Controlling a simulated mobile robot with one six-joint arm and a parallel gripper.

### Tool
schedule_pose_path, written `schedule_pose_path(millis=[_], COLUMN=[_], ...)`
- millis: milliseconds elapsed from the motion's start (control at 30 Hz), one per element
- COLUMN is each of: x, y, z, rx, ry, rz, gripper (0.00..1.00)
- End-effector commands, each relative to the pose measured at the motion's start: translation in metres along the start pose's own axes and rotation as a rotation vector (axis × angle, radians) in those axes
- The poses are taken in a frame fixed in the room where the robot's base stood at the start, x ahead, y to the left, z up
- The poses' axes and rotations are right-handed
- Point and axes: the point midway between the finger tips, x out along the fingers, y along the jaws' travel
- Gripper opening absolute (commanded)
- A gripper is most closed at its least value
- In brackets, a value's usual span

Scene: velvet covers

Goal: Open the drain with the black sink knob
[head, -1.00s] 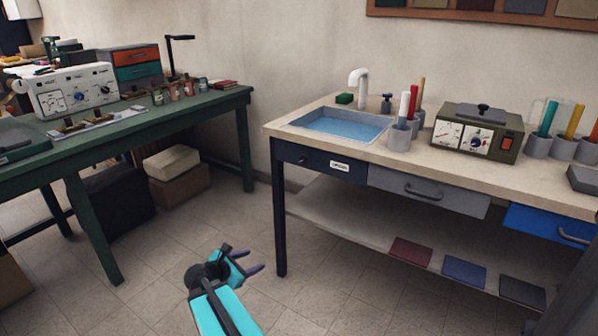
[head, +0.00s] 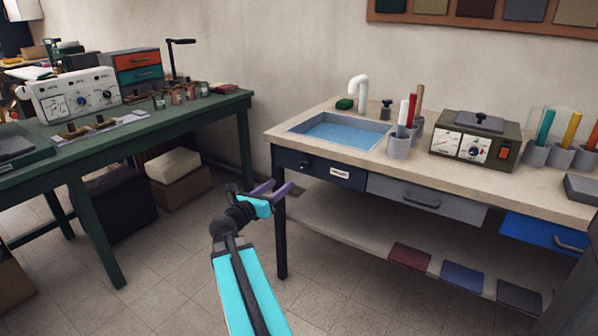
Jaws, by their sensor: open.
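The sink (head: 335,131) is set in the left end of the beige worktop and holds blue water. A small black knob (head: 305,166) sits on the dark blue front panel (head: 322,172) below the sink, left of a white label too small to read. Its exact turn is too small to tell. My gripper (head: 277,188), with purple fingers, is open and empty. In the picture it is just left of and below the knob, by the table's front left leg. It appears apart from the knob.
A white faucet (head: 359,91) and a dark handle (head: 386,109) stand behind the sink. A grey drawer (head: 425,199) is right of the panel. A green table (head: 170,115) stands left, with open floor between.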

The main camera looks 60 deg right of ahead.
Motion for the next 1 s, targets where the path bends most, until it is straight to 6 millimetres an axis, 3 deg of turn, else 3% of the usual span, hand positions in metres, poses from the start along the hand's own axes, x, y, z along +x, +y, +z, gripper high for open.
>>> schedule_pose_path(millis=[333, 1000], x=[0.019, 0.106], y=[0.001, 0.001], z=[-0.001, -0.001], rx=[0.001, 0.002], ry=[0.001, 0.001], rz=[-0.001, -0.002], gripper=[0.49, 0.49])
